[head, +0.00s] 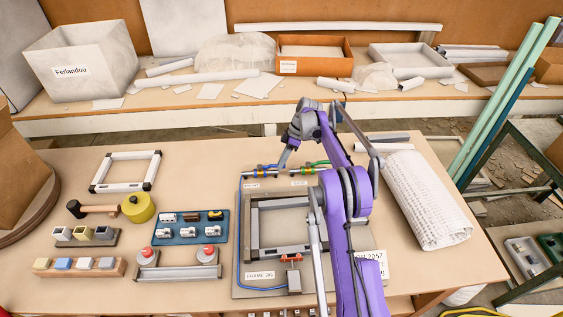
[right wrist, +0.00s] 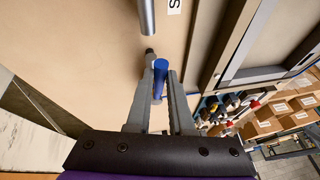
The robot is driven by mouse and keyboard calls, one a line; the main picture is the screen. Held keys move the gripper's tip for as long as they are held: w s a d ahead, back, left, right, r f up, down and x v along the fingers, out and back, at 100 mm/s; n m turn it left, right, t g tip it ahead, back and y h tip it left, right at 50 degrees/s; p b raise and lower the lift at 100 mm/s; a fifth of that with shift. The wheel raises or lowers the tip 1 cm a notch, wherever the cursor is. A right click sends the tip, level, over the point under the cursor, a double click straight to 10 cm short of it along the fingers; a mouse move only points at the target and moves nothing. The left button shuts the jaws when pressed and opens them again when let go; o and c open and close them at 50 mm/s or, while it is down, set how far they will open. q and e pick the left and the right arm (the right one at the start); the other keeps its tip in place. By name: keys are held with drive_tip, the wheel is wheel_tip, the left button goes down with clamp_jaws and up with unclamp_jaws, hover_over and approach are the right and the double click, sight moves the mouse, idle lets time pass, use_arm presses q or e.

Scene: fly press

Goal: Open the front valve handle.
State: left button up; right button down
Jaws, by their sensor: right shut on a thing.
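Two brass valves sit at the back of the press board: one on a blue hose (head: 262,171) at left, one with green parts (head: 310,168) at right. My right gripper (head: 283,165) reaches in from above, beside the blue valve. In the right wrist view my right gripper (right wrist: 162,98) is shut on a blue handle (right wrist: 160,76), a small cylinder between its fingers. A grey rod (right wrist: 147,16) lies just beyond the fingertips. The valve bodies are partly hidden by the gripper in the head view. My left gripper is not in view.
A grey frame (head: 253,223) lies on the board, in front of the valves. A rolled white mat (head: 428,200) lies right of my arm. A blue tray (head: 190,239), a mallet (head: 92,209) and a yellow tape roll (head: 138,208) are at left.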

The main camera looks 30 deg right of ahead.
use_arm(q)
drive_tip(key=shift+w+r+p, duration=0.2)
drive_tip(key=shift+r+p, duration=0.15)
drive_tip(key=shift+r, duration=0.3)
use_arm(e)
drive_tip(key=shift+w+d+n+g, duration=0.3)
drive_tip(key=shift+w+n, duration=0.1)
drive_tip(key=shift+n, duration=0.2)
drive_tip(key=c, duration=0.8)
unclamp_jaws()
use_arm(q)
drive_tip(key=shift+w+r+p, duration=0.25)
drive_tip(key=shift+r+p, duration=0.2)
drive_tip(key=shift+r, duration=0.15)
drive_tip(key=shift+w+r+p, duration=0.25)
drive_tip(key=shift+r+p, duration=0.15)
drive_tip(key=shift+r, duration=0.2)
use_arm(e)
drive_tip(key=v, duration=1)
drive_tip(key=shift+r, duration=0.35)
drive_tip(key=shift+d, duration=0.1)
